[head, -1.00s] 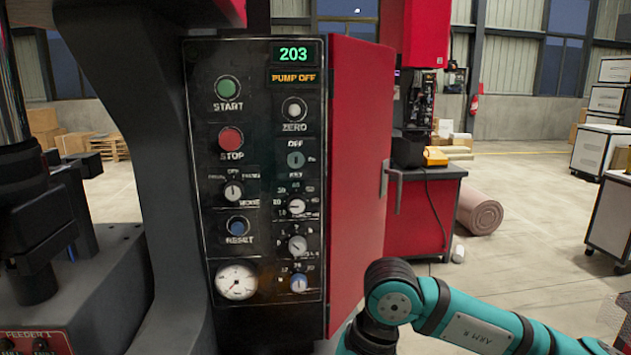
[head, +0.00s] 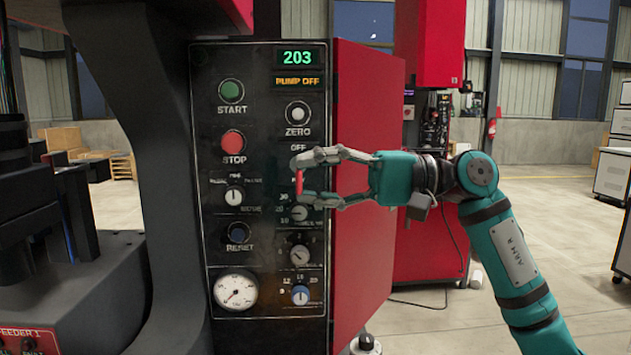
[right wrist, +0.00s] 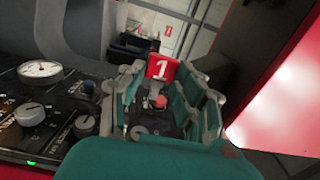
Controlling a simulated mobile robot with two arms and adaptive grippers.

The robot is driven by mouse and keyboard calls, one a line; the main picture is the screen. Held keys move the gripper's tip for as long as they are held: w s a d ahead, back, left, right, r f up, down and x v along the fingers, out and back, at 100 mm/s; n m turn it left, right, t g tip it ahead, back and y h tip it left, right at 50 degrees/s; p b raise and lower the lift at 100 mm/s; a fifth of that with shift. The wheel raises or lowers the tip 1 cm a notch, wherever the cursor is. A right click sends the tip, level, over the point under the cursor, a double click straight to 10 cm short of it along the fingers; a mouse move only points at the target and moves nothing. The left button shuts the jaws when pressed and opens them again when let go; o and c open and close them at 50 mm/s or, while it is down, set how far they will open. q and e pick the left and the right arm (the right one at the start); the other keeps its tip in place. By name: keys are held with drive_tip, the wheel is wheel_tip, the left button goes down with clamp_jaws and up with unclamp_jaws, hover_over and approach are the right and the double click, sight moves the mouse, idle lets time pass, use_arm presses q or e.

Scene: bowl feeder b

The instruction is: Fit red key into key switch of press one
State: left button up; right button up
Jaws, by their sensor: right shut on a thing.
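My right gripper (head: 306,178) comes in from the right in front of the black control panel (head: 265,225) of the press. It is shut on a red key (head: 299,183), seen edge-on between the fingertips. In the right wrist view the fingers (right wrist: 162,80) close around the key's red tag (right wrist: 161,67), marked with a white "1". The gripper covers the panel spot below the "OFF" label, where the key switch sits. I cannot tell whether the key touches the switch or is still apart from it. My left gripper is not in view.
Start (head: 231,91) and stop (head: 233,142) buttons and a gauge (head: 236,290) are on the panel's left side. The zero button (head: 298,113) is above the gripper, and knobs (head: 300,256) are below. A red cabinet side (head: 368,270) stands right of the panel.

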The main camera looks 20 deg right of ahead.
drive_tip(key=shift+w+d+p, duration=0.2)
drive_tip(key=shift+w+p, duration=0.15)
drive_tip(key=shift+w, duration=0.55)
drive_tip(key=shift+w+d+p, duration=0.2)
drive_tip(key=shift+w+p, duration=0.15)
drive_tip(key=shift+w, duration=0.6)
drive_tip(key=shift+w+d+p, duration=0.2)
drive_tip(key=shift+w+p, duration=0.15)
drive_tip(key=shift+w, duration=0.55)
drive_tip(key=shift+w+d, duration=0.15)
drive_tip(key=shift+w, duration=0.6)
drive_tip(key=shift+w+d, duration=0.15)
drive_tip(key=shift+w, duration=0.55)
idle(3.8)
